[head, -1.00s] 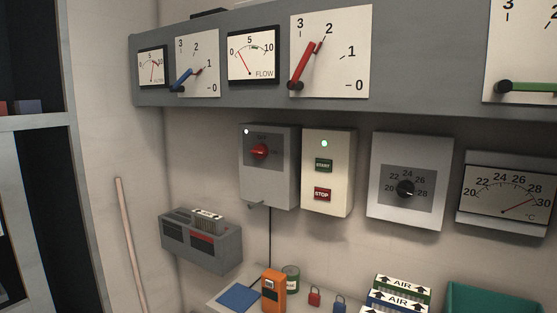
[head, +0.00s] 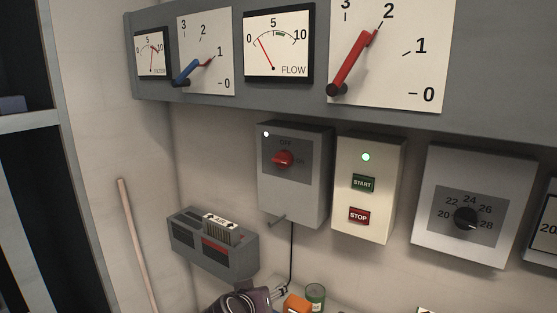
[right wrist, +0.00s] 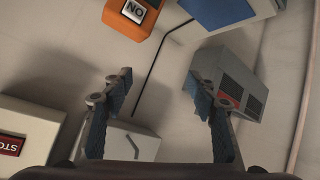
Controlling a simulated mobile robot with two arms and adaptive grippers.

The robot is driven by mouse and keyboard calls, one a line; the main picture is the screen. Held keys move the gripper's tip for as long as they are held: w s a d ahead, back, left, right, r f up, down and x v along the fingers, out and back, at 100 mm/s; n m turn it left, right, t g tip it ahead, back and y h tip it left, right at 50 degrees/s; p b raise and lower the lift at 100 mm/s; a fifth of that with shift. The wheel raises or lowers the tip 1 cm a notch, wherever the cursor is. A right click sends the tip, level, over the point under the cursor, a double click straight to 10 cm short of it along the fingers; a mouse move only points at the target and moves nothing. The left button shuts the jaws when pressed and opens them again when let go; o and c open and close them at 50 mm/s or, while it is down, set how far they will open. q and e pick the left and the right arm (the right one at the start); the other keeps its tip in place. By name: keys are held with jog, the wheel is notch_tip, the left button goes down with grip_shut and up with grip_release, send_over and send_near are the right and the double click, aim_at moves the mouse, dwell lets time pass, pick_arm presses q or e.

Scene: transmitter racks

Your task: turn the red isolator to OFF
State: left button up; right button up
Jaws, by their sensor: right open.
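The red isolator (head: 284,159) is a rotary knob on a grey wall box (head: 309,185). OFF is printed above it and ON to its right; its handle lies roughly sideways, toward ON. My right gripper (head: 279,293) is at the bottom of the head view, below the box and apart from it. In the right wrist view my right gripper (right wrist: 161,85) is open and empty. Part of the grey box (right wrist: 145,142) shows low between its fingers; the red knob is not visible there. My left gripper is not in view.
The START/STOP box (head: 370,195) hangs close right of the isolator box. A grey vented unit (head: 185,240) is on the wall at lower left. An orange device (head: 297,303) and a green can (head: 315,295) are below. A gauge panel (head: 290,100) juts out above.

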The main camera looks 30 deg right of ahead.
jog(key=w+d+r+m+h, duration=0.25)
jog(key=w+r, duration=0.35)
jog(key=r, duration=0.6)
jog(key=m+h, duration=0.5)
send_near(279, 163)
jog(key=d, duration=0.2)
jog(key=shift+g, duration=0.3)
jog(key=p+x, duration=0.1)
jog(key=x, duration=0.1)
jog(key=p+x, duration=0.1)
jog(key=x, duration=0.1)
jog(key=w+p+x, duration=0.1)
jog(key=x, duration=0.2)
jog(key=shift+s+a+r, duration=0.1)
jog(key=shift+a+r, duration=0.1)
jog(key=shift+r, duration=0.1)
jog(key=shift+w+d+f+p, duration=0.15)
jog(key=shift+w+d+p, duration=0.1)
jog(key=shift+d+p, duration=0.1)
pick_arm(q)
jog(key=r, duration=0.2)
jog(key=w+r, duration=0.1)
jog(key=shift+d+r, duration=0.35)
pick_arm(e)
jog(key=shift+c, duration=0.3)
jog(key=c, duration=1.1)
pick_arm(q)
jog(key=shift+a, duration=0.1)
pick_arm(e)
jog(key=shift+o, duration=0.2)
